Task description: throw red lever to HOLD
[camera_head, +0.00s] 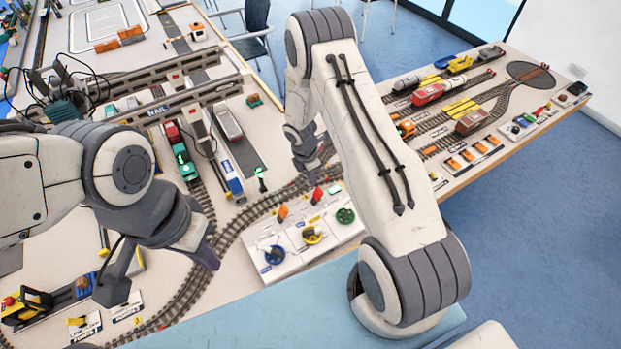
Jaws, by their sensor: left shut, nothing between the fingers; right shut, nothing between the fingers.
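The red lever (317,195) stands on a white control panel (292,262) in the middle of the table, between an orange lever (282,212) and a green-and-white part. Lettering by the levers is too small to read, so I cannot tell which label the red lever points to. My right gripper (308,168) is shut and empty, just above and behind the red lever in the picture, apparently apart from it. My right forearm covers the area to its right. My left gripper (205,258) is shut and empty, left of the panel, over the tracks.
Blue (274,255), yellow (312,235) and green (345,215) wheels sit on the panel's front. A small green signal (261,180) stands left of the levers. Gantry rails, trains and trucks fill the left. A sorting yard with wagons (428,94) lies right.

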